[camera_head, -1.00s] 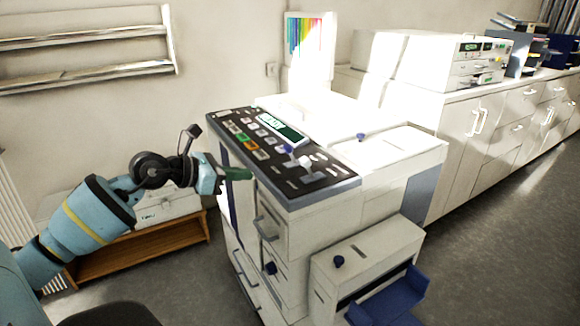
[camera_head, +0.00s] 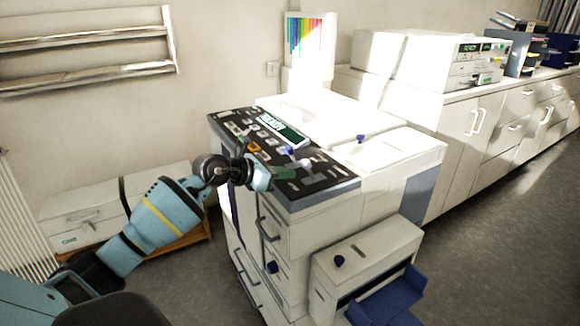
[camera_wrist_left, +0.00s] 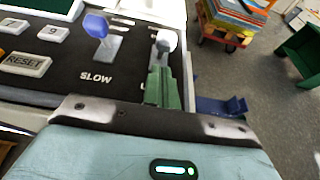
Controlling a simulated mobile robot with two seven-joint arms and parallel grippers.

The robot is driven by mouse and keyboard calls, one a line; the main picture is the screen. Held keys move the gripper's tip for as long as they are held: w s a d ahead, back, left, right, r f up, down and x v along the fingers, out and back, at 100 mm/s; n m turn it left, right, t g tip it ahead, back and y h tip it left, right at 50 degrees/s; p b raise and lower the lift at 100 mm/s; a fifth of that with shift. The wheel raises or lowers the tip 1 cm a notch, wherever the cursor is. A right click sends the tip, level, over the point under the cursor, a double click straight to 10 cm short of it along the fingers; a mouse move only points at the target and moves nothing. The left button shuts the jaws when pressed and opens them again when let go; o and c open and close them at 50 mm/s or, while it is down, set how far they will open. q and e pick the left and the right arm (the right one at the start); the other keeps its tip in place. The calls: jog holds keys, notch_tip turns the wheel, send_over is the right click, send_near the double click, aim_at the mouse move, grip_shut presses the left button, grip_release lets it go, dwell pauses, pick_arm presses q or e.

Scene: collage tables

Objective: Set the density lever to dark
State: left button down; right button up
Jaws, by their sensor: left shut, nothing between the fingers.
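The copier's dark control panel (camera_head: 325,178) carries two levers near its right end. The density lever appears to be the one with a pale knob (camera_wrist_left: 167,40); its knob also shows in the head view (camera_head: 305,162). A label starting with "L" is partly hidden beside it. The other lever has a blue knob (camera_wrist_left: 95,25) and stands near the word "SLOW". My left gripper (camera_head: 286,173) is over the front of the panel, shut and empty. In the left wrist view its green fingertips (camera_wrist_left: 162,72) are just in front of the pale-knobbed lever; contact cannot be told. My right gripper is not in view.
Panel buttons, including RESET (camera_wrist_left: 27,64), lie left of the levers. A green display (camera_head: 283,132) sits at the panel's back. A unit with a blue tray (camera_head: 395,298) stands at the copier's lower right. White cabinets (camera_head: 480,145) line the right wall.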

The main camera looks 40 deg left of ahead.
pick_arm(q)
jog(key=shift+w+d+r, duration=0.2)
jog(key=shift+w+r, duration=0.05)
jog(key=shift+w, duration=0.2)
jog(key=shift+w+d+r, duration=0.15)
jog(key=shift+w+r, duration=0.05)
jog(key=shift+w, duration=0.25)
